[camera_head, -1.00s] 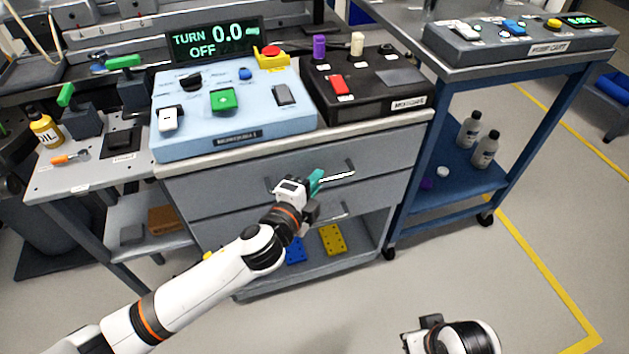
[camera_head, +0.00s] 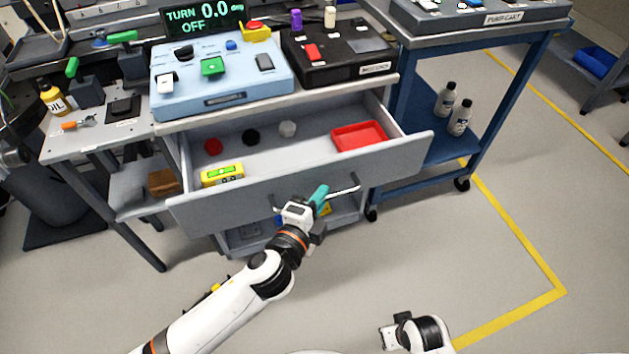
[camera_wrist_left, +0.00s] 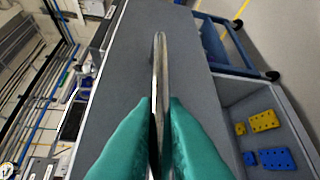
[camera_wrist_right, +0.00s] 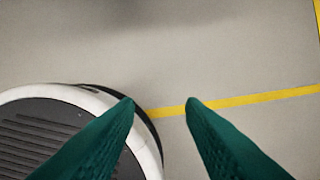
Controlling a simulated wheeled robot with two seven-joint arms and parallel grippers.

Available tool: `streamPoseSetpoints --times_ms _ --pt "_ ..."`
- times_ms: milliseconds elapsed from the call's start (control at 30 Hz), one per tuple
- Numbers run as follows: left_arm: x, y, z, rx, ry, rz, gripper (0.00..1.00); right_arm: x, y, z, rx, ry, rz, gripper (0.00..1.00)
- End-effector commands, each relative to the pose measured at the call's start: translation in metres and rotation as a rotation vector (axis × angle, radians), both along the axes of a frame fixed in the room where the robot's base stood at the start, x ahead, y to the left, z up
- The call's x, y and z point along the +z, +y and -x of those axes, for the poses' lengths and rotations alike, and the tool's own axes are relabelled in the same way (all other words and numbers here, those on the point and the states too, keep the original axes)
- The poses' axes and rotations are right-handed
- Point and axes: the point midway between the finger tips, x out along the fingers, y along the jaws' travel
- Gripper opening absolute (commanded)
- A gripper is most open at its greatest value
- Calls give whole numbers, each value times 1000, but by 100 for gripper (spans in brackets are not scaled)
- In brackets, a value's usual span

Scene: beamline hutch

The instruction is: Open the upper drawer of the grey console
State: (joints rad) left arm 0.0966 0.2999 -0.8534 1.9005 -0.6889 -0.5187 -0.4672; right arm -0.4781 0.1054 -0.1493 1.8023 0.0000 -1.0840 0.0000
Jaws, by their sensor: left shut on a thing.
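The upper drawer (camera_head: 290,170) of the grey console (camera_head: 215,125) stands pulled out well toward me. Inside it are a red tray (camera_head: 358,136), a yellow device with a green face (camera_head: 222,175), and red, black and white round pieces (camera_head: 251,137). My left gripper (camera_head: 318,198) is shut on the drawer's bar handle (camera_head: 345,191). The left wrist view shows the handle (camera_wrist_left: 160,70) between the teal fingers (camera_wrist_left: 160,115). My right gripper (camera_wrist_right: 160,103) is open and empty above the floor; in the head view only its wrist shows clearly, low down.
A light-blue control box (camera_head: 220,85) and a black box (camera_head: 340,55) sit on the console top. A blue cart (camera_head: 480,110) with bottles stands at the right. A side table (camera_head: 95,137) is at the left. The floor in front at right is clear.

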Motion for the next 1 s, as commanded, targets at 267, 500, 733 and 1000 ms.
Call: streamPoseSetpoints --times_ms 267,500,733,1000 --pt "-1 -11 34 1 5 2 0 -10 0 3 1 6 0 36" --pt "-1 -13 42 1 2 0 0 -12 0 4 1 7 1 36" --pt "-1 -13 42 1 2 0 0 -12 0 4 2 7 1 36" --pt "-1 -13 42 0 1 0 32 -12 0 3 2 7 1 36"
